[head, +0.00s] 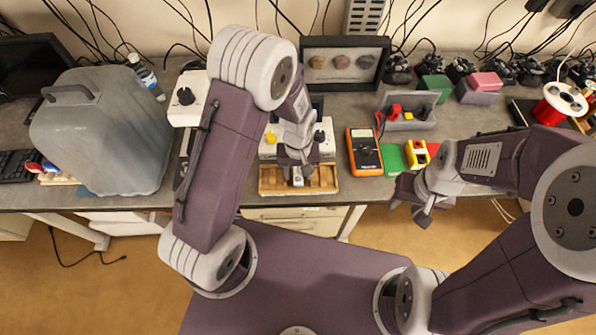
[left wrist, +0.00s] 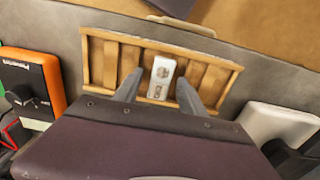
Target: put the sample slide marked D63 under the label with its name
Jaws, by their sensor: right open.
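A wooden slotted tray (head: 327,180) lies at the front edge of the table and fills the middle of the left wrist view (left wrist: 97,62). A pale grey slide (left wrist: 162,77) lies in a middle slot of it; its marking is too small to read. My left gripper (head: 297,174) is over the tray, pointing down. In the left wrist view its fingers (left wrist: 158,88) are apart on either side of the slide, with a gap showing. No name label is readable. My right gripper (head: 423,211) is open and empty, off the table's front edge at right.
An orange multimeter (head: 364,152) stands right of the tray, with a yellow device (head: 417,154) beyond it. A large grey case (head: 100,135) stands at left. A framed display (head: 345,63) and a grey bin (head: 409,112) are behind. A red spool (head: 562,103) is far right.

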